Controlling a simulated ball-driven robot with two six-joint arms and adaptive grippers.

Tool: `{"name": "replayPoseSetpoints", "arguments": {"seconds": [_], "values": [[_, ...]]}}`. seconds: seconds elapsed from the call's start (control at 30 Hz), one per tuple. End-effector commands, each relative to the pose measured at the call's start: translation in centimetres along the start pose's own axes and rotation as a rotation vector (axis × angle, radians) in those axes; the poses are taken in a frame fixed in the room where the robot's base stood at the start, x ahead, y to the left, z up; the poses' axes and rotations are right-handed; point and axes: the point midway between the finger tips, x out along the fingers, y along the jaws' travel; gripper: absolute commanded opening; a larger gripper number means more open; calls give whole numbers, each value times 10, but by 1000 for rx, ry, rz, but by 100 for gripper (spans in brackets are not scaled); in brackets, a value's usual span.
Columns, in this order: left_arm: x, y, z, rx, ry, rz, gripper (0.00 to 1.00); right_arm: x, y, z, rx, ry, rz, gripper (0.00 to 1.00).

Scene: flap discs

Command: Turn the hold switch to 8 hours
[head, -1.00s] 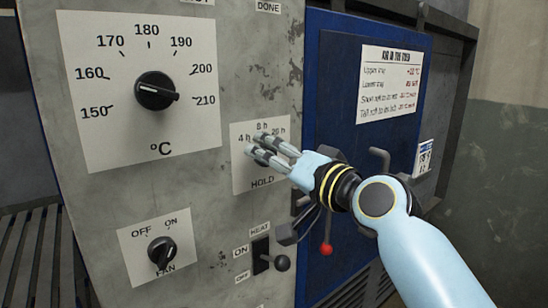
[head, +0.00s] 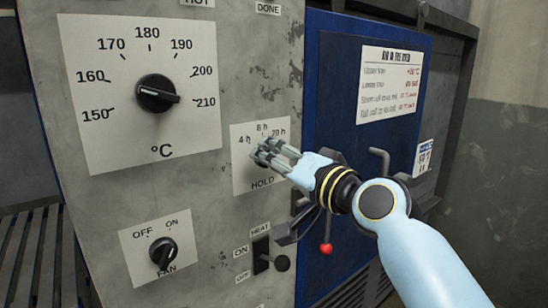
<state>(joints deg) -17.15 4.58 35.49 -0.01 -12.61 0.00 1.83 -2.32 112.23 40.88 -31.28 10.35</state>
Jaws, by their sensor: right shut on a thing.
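The hold switch's white plate (head: 242,178) is on the grey panel, with marks 4 h, 8 h and 20 h above the word HOLD. My right gripper (head: 262,152) reaches in from the right, its fingers bent and shut on the switch's knob in the middle of this plate. The fingers hide nearly all of the knob, so I cannot tell which mark it points to. My left gripper is not in view.
The fan switch (head: 162,252) and heat lever (head: 264,254) are below. A blue door (head: 335,130) with a notice sheet (head: 389,85) is to the right.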

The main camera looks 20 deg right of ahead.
Motion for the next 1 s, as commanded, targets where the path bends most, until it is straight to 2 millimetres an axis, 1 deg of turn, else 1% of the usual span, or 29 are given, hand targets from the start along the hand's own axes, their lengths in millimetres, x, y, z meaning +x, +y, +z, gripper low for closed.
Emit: {"name": "replayPoseSetpoints", "arguments": {"seconds": [0.03, 0.5, 0.73, 1.0], "values": [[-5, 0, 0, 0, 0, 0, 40, 0, -1, 0, 26, -3, 3, 8], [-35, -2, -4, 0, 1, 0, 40, 0, -1, -1, 404, -3, 4, 8], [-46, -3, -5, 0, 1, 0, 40, 0, 0, 0, 566, -2, 3, 8], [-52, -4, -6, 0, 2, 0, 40, 0, 1, 1, 678, -2, 4, 8]]}}
